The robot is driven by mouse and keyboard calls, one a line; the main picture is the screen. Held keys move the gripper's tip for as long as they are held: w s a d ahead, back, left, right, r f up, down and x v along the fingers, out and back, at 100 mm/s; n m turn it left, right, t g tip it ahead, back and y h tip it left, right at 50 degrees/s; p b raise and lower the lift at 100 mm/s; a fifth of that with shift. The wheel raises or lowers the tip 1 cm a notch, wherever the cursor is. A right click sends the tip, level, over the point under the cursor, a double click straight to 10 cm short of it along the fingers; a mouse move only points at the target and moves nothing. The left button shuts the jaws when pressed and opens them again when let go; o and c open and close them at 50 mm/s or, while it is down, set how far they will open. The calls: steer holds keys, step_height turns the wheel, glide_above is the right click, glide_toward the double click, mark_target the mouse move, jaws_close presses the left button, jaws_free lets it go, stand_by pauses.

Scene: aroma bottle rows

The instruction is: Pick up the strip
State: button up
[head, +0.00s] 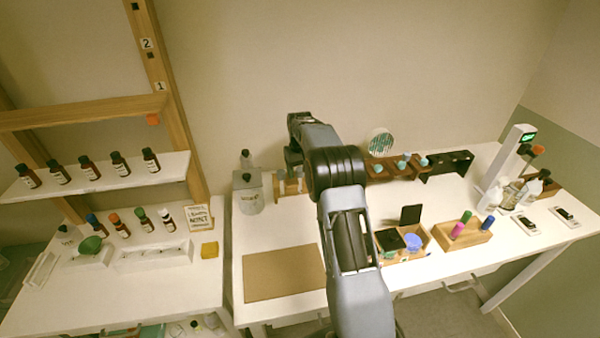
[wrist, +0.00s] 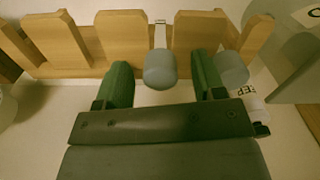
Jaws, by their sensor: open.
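In the wrist view a narrow pale strip (wrist: 160,34) stands in a gap of a wooden rack (wrist: 110,38), with a rounded grey end (wrist: 160,71) towards me. My gripper (wrist: 161,78) is open, its two green fingers on either side of this grey end, with gaps showing on both sides. A second grey rounded end (wrist: 232,69) lies just right of the right finger. In the head view my gripper (head: 293,158) is at the small wooden rack (head: 282,188) near the wall; my arm hides part of that area.
In the wrist view a small white bottle with lettering (wrist: 254,101) is close to the right finger. A brown mat (head: 283,273) lies bare in front. A dark-bottle rack (head: 395,168) stands to the right.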

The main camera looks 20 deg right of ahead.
steer(key=shift+f, duration=0.15)
steer(key=shift+c, duration=0.4)
steer(key=c, duration=0.8)
steer(key=shift+o, duration=0.2)
step_height(320, 180, up, 18)
steer(key=p, duration=0.1)
stand_by(0.3)
